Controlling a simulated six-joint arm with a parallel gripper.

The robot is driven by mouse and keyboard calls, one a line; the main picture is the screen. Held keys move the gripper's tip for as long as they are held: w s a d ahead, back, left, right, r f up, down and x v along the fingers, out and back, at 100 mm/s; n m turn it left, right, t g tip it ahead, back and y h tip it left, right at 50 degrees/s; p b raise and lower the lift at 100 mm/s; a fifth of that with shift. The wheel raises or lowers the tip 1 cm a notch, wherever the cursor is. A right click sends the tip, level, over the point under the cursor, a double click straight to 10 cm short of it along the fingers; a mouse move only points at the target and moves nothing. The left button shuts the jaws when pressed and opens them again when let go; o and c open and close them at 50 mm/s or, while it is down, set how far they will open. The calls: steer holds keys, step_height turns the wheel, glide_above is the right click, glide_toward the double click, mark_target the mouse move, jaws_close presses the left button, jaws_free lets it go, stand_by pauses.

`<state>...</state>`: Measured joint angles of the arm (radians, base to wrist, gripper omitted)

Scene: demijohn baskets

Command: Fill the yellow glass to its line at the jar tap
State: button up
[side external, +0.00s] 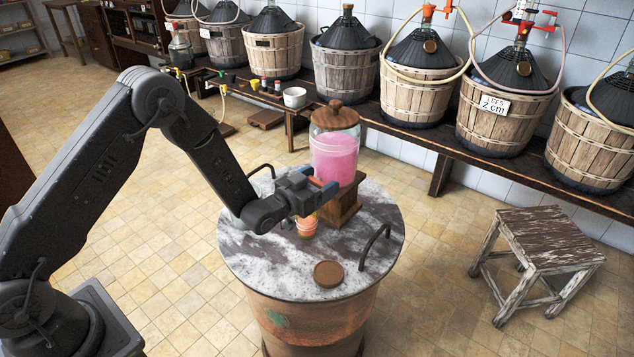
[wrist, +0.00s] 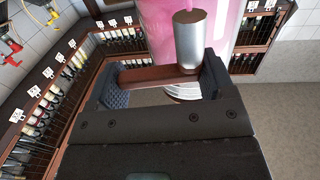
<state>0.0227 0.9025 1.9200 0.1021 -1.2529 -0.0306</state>
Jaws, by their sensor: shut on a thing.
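A glass jar (side external: 334,158) of pink liquid with a wooden lid stands on a wooden block on the round drum table (side external: 270,262). The yellow glass (side external: 307,226) stands on the table in front of the block, just below my gripper (side external: 318,190); it looks orange-pink, and its line and fill level are too small to tell. In the wrist view my gripper (wrist: 165,85) has its fingers at both ends of a brown bar, the tap handle (wrist: 155,74), and is shut on it. The silver tap (wrist: 187,50) rises before the pink jar. The spout is hidden.
A flat brown disc (side external: 329,273) lies on the table's front part. A dark curved handle (side external: 375,246) stands up at its right edge. A bench (side external: 440,150) with basketed demijohns runs behind. A worn stool (side external: 540,235) stands at right, with clear floor around it.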

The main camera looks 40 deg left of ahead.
steer(key=shift+w+d+n+y, duration=0.15)
steer(key=shift+n+y, duration=0.65)
steer(key=shift+y, duration=0.5)
steer(key=o, duration=0.9)
steer(key=s, duration=1.3)
steer(key=shift+s, duration=0.4)
